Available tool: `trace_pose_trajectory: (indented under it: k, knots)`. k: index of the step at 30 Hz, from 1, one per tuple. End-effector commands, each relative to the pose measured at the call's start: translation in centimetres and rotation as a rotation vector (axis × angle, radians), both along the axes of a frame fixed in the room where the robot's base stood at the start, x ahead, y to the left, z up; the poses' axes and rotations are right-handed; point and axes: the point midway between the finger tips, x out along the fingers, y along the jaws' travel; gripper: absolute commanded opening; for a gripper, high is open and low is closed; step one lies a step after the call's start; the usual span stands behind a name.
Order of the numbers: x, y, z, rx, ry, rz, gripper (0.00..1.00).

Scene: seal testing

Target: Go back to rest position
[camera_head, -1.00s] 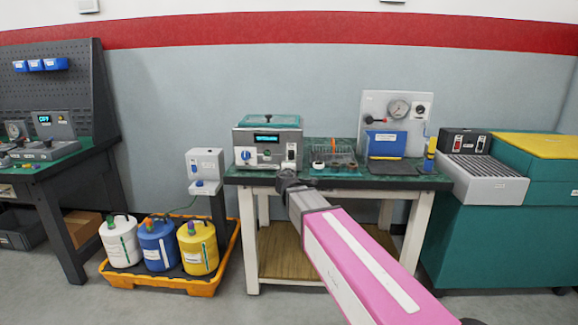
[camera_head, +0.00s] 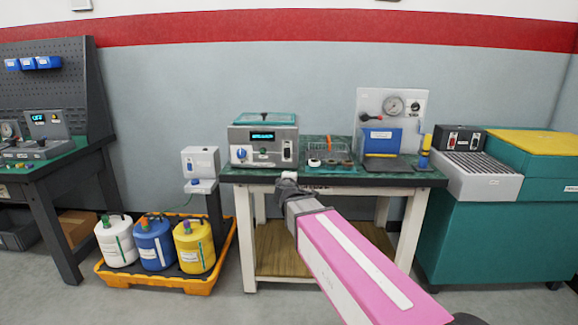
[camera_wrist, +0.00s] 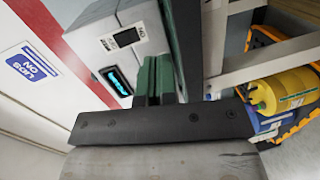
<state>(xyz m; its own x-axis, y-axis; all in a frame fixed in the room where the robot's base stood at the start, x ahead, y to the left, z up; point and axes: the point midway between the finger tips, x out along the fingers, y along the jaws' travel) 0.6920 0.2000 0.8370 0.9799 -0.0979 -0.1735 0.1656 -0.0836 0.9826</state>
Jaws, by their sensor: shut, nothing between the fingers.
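My gripper (camera_head: 288,180) is at the front edge of the middle bench, in front of the box-shaped tester and left of the wire basket. In the head view it is small and its fingers are hard to make out. In the wrist view two dark green fingers (camera_wrist: 154,72) stand side by side, closed together with nothing held between them. My pink arm reaches up to it from the lower right of the head view.
The bench (camera_head: 400,179) carries a tester (camera_head: 263,144), a wire basket (camera_head: 340,150) and a gauge panel (camera_head: 409,101). White, blue and yellow (camera_head: 194,246) jugs stand in an orange tray (camera_head: 170,283). A teal cabinet (camera_head: 480,240) stands right. Open floor lies in front.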

Motion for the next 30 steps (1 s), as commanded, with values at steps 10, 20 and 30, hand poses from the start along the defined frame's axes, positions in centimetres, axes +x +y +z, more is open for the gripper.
trace_pose_trajectory:
  k: [10,20,30]
  knots:
    - [-5.3,-14.0,-12.4,0.43,0.351,-0.496,0.0]
    - [-16.5,-20.3,-23.7,0.879,0.807,-0.983,0.0]
    - [-21.5,-20.1,-26.3,1.08,1.038,-1.152,0.0]
